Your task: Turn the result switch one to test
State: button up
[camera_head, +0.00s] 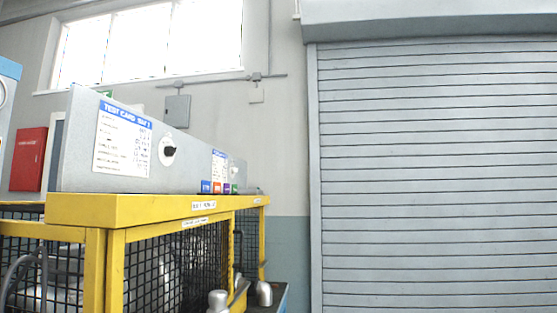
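A grey panel (200,162) stands on top of a yellow-framed bench. Its near switch is a black knob on a round pale plate (168,150), right of a card headed "TEST CARD", apparently bay 1 (122,140). The view is oblique, and the knob's pointer and any position labels are too small to read. A second, smaller switch (235,171) sits farther along the panel, right of another card (219,167).
The yellow bench frame (130,210) has black mesh sides (175,265). Small coloured blocks (217,187) stand by the panel's foot. Rounded grey metal parts (218,301) (264,294) show at the bottom. A roller shutter (430,180) fills the right side.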

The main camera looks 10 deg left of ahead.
aim_at(169, 151)
jog(key=i+l+z, duration=0.2)
jog(key=i, duration=0.5)
jog(key=i+z, duration=0.15)
jog(key=i, duration=0.5)
jog(key=i+l+u, duration=0.1)
jog(key=i+u, duration=0.25)
jog(key=u, duration=0.15)
jog(key=i+l+u, duration=0.25)
jog(key=u, duration=0.2)
jog(key=i+l+u, duration=0.35)
jog(key=u, duration=0.15)
